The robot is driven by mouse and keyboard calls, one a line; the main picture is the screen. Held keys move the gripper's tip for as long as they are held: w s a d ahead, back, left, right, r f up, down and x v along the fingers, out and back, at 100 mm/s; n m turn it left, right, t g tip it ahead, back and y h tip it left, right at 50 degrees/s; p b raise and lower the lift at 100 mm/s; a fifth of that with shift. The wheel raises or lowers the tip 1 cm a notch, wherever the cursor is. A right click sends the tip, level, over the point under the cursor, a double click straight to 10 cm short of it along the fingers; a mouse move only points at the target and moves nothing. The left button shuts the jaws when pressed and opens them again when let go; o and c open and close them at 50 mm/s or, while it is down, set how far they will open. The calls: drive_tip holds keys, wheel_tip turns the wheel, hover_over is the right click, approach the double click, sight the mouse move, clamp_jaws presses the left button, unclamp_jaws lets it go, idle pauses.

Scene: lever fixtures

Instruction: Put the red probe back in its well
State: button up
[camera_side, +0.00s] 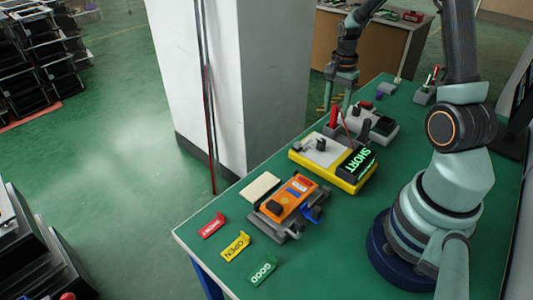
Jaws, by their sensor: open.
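A red probe (333,117) stands roughly upright at the back edge of the yellow tester (348,181). The tester's dark display shows SHORT in green letters. A thin dark red lead (346,124) rises beside the probe. My gripper (338,103) points down just above the probe, its jaws open. I cannot tell whether a finger touches the probe, or whether its tip sits in a well; its lower end is hidden.
An orange device (291,198) sits in a grey fixture with a blue lever (313,213). A cream block (260,187) lies beside it. Red (212,226), yellow OPEN (235,246) and green GOOD (262,270) tags line the front. A grey unit (371,118) stands behind the tester.

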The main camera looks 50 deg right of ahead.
wheel_tip(320, 180, up, 11)
drive_tip(key=s+a+r+n+t, duration=0.2)
drive_tip(key=a+r+n, duration=0.1)
drive_tip(key=a+n, duration=0.6)
drive_tip(key=s+a+r+n+t, duration=0.3)
drive_tip(key=a+n, duration=0.6)
drive_tip(key=a, duration=0.4)
drive_tip(key=shift+a+r+t, duration=0.2)
drive_tip(key=shift+t, duration=0.1)
